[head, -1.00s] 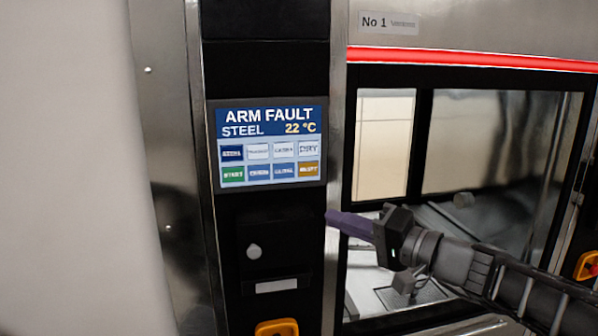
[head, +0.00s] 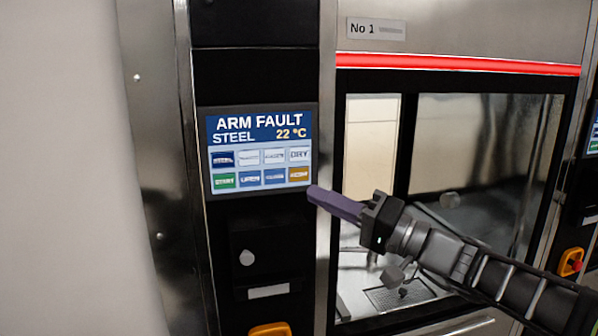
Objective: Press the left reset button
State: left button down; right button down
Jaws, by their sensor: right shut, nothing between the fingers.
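The left control panel's touchscreen (head: 260,150) reads ARM FAULT, STEEL, 22 °C. It has two rows of small buttons, and I cannot tell from their blurred labels which one is reset. An amber button (head: 299,175) is at the lower right of the screen and a green button (head: 224,181) at the lower left. My right gripper (head: 314,194) is shut and empty, its purple fingers pointing left. In the picture its tips are just right of and below the screen's lower right corner; I cannot tell if they touch anything. My left gripper is not in view.
The washer's glass door (head: 470,140) with a red light strip (head: 455,64) is behind my right arm. Another screen (head: 594,135) and a red button on a yellow base (head: 571,262) are at the right edge.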

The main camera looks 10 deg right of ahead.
aim_at(299, 174)
jog(key=w+p, duration=0.2)
jog(key=w, duration=0.5)
jog(key=shift+w+a, duration=0.2)
dwell(1.9)
jog(key=shift+w+f+b, duration=0.1)
jog(key=shift+w+b, duration=0.2)
jog(key=shift+b, duration=0.1)
jog(key=shift+w, duration=0.15)
